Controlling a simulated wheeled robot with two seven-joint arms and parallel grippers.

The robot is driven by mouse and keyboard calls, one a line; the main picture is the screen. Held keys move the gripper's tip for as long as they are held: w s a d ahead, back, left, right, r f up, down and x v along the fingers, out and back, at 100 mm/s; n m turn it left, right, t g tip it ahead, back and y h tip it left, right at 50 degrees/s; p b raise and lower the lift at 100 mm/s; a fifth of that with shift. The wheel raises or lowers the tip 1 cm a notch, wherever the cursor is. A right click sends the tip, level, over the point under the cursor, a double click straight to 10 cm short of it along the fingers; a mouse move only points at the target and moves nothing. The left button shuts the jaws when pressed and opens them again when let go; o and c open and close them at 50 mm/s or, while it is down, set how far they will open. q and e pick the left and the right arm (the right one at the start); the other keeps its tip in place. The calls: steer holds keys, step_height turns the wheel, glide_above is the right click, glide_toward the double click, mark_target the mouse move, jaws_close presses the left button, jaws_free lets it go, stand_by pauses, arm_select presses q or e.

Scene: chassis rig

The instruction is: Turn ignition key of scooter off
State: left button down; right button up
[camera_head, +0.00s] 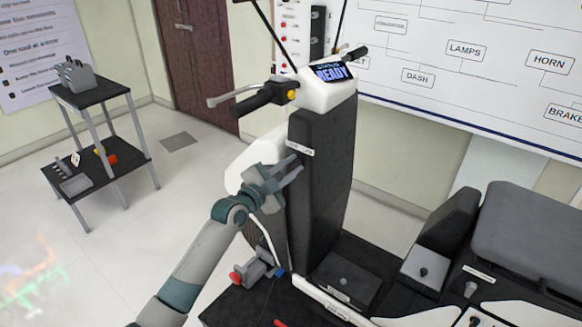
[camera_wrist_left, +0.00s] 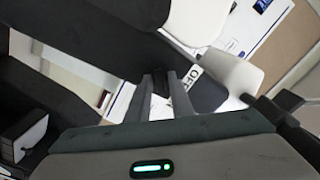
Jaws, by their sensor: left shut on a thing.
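The scooter stands in the middle of the head view, with a dark steering column (camera_head: 322,165) and a lit display (camera_head: 333,71) that reads READY. My left gripper (camera_head: 298,166) is at the left side of the column, just below a small white label (camera_head: 300,148). In the left wrist view my left gripper (camera_wrist_left: 163,88) is shut on a small dark piece, seemingly the ignition key (camera_wrist_left: 160,82), between its fingers. A white label (camera_wrist_left: 192,76) with the letters OF visible lies beside the fingertips. The key is hidden in the head view, so its angle cannot be told. My right gripper is not in view.
The handlebar grip (camera_head: 262,98) and brake lever (camera_head: 235,95) stick out above my left arm. A black shelf cart (camera_head: 92,93) stands at the left. The seat (camera_head: 530,235) is at the right. Open floor lies between cart and scooter.

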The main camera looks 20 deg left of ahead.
arm_select(q)
steer(key=n, duration=0.5)
steer(key=shift+p, duration=0.4)
steer(key=n+p, duration=0.1)
steer(key=n, duration=0.4)
steer(key=c, duration=1.8)
jaws_free()
steer(key=shift+s, duration=0.1)
